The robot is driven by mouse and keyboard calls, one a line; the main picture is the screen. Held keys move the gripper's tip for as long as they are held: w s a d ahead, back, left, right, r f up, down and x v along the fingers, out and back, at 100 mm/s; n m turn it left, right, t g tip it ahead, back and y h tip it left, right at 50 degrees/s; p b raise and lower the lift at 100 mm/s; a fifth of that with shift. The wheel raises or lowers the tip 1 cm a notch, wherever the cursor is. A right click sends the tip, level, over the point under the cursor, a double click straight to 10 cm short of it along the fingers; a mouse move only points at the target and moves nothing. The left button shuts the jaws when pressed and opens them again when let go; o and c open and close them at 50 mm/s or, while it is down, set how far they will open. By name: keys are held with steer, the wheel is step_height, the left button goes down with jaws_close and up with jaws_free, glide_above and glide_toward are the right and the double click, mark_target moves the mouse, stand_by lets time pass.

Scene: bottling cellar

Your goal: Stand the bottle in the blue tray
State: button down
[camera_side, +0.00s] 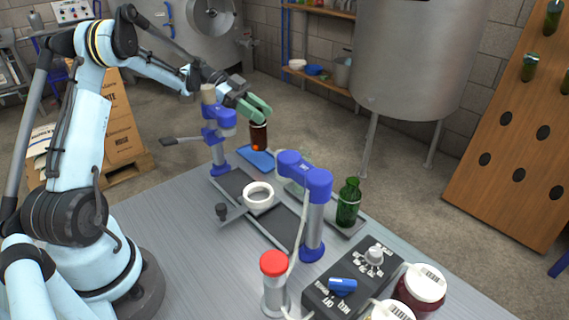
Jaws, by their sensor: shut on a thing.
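A dark brown bottle (258,138) with an orange patch low on its side hangs roughly upright below my gripper (256,109). The green fingers are shut on its upper part and hide its neck. The small blue tray (262,163) lies flat at the far end of the table, beneath the bottle. The bottle's bottom is over or at the tray's far part; I cannot tell whether it touches. A green bottle (348,205) stands upright on a grey strip to the right, apart from my gripper.
A blue-headed post (217,125) stands close left of the tray. A second blue-headed post (308,190), a white ring (258,195), a red-capped cylinder (274,280) and a black control box (350,280) occupy the nearer table. A steel tank (420,60) stands behind.

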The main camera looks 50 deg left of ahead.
steer(key=shift+f, duration=1.65)
steer(key=shift+f, duration=0.15)
steer(key=c, duration=0.8)
jaws_free()
steer(key=shift+r, duration=0.2)
steer(key=v, duration=0.7)
steer(key=shift+s+a, duration=0.1)
steer(key=shift+a, duration=0.2)
